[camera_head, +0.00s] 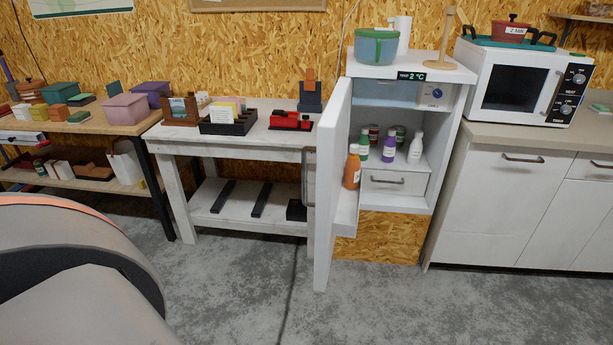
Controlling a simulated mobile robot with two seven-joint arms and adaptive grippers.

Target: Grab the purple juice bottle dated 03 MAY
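A small fridge (395,219) stands open, its door (331,220) swung out toward me on the left. A purple bottle (389,150) with a white cap stands upright on its inner shelf, between a green bottle (363,146) on the left and a white bottle (416,147) on the right. An orange bottle (352,172) stands in the door rack, nearer to me. I see only one purple bottle, and its date is too small to read. Neither of my grippers is in view; a large grey rounded part, seemingly mine, fills the lower left.
Jars (399,131) stand behind the bottles, above a drawer (395,182). The door's free edge juts into the floor space. A white bench (240,148) stands left, a counter (525,136) with a microwave (516,88) right. The concrete floor (390,300) ahead is clear.

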